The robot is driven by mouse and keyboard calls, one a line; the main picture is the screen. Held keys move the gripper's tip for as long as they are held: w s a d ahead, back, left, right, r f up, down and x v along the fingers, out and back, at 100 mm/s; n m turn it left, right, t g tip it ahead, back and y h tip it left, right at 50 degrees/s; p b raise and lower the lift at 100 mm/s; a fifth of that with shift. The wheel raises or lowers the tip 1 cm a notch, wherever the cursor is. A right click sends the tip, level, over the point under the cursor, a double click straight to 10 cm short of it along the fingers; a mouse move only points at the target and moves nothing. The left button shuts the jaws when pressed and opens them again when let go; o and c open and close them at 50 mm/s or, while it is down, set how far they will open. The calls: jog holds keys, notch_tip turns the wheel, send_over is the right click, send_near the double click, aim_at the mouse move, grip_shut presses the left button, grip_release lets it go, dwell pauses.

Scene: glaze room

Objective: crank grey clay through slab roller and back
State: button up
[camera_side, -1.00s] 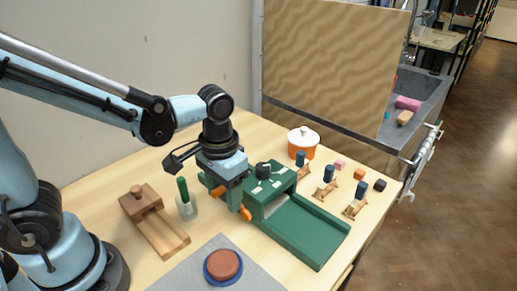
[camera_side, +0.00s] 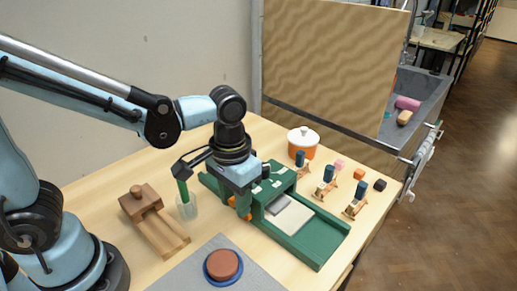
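The green slab roller (camera_side: 318,255) stands in the middle of the table, its long bed running to the lower right. A flat pale grey clay slab (camera_side: 292,218) lies on the right bed, on the right side of the roller housing. A darker grey patch (camera_side: 276,205) shows between slab and housing. My gripper (camera_side: 242,208) points down at the near side of the housing, its orange fingertips low beside it. The crank is hidden behind the gripper, and I cannot tell whether the fingers are closed on it.
A wooden block tool (camera_side: 140,202) and a green-handled tool in a clear cup (camera_side: 187,209) stand to the left. A brown disc on a blue base (camera_side: 222,265) is in front. An orange pot (camera_side: 303,143) and several small stands and cubes are behind and right.

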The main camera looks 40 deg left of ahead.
jog(key=shift+d+r, duration=0.15)
jog(key=shift+d, duration=0.9)
jog(key=d, duration=0.1)
jog(key=d+f, duration=0.1)
jog(key=shift+d+f, duration=0.1)
jog(key=shift+d, duration=0.25)
